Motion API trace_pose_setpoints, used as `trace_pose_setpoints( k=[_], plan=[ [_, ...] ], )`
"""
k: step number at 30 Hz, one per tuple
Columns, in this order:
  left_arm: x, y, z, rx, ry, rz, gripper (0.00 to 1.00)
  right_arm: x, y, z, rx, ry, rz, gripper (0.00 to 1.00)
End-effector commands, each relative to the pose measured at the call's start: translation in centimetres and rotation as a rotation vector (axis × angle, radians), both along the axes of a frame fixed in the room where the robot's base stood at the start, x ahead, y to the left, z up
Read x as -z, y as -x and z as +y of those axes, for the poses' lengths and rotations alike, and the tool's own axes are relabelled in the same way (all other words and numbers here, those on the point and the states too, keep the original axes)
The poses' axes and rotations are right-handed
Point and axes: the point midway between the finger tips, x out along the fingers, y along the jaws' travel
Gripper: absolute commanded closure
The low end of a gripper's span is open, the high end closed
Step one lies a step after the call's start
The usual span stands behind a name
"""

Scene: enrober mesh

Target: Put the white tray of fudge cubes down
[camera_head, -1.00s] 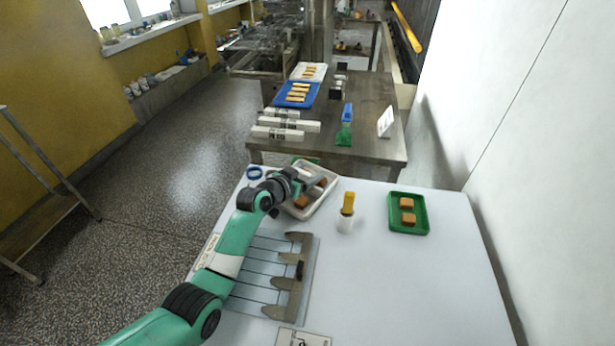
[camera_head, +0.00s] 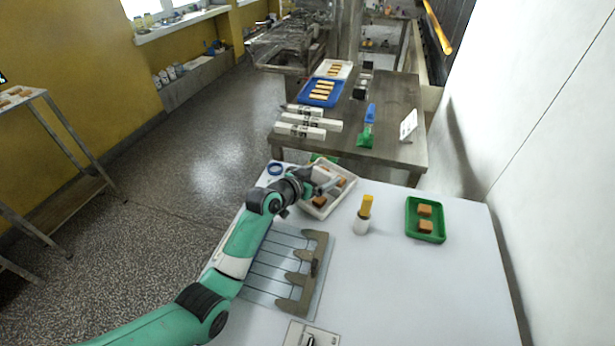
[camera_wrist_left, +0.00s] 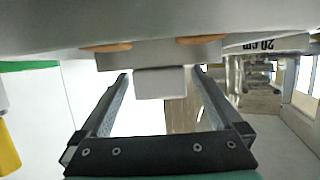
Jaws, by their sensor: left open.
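The white tray of fudge cubes (camera_head: 323,214) sits at the far left of the white table, with brown cubes (camera_head: 320,201) showing inside. My left gripper (camera_head: 328,183) is at the tray's far left side and partly hides it. In the left wrist view, its two fingers (camera_wrist_left: 160,82) are spread. A pale grey block lies between their tips, with visible gaps on both sides. A pale tray wall (camera_wrist_left: 150,28) crosses the top, with brown bits below it. Whether the tray's whole base touches the table is hidden. My right gripper is out of view.
A green tray (camera_head: 411,232) with two cubes stands to the right. The white table's front right is clear.

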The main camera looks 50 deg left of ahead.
Motion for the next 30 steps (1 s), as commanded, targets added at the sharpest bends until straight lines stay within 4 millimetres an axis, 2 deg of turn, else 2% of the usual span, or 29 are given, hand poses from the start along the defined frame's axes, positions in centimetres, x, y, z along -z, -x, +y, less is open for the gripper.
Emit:
trace_pose_setpoints(
  k=[1, 6, 13, 26, 29, 30],
  plan=[
    [-0.9, 1.1, -0.2, -0.001, 0.0, -0.001, 0.0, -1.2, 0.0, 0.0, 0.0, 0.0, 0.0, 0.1],
    [-2.2, 4.6, -0.9, -0.001, 0.001, 0.0, 0.0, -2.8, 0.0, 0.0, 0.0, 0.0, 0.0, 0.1],
    [-3.0, 7.7, -1.6, 0.001, 0.001, 0.001, 0.0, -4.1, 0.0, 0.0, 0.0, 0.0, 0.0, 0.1],
    [-3.4, 7.8, -1.8, 0.003, -0.004, -0.008, 0.0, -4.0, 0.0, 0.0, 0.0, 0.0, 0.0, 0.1],
    [-6.1, 6.9, -2.7, 0.017, -0.03, -0.057, 0.0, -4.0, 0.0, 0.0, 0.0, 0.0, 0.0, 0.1],
    [-8.2, 6.3, -3.5, 0.027, -0.048, -0.096, 0.0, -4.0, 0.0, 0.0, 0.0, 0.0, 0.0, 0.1]
  ],
)
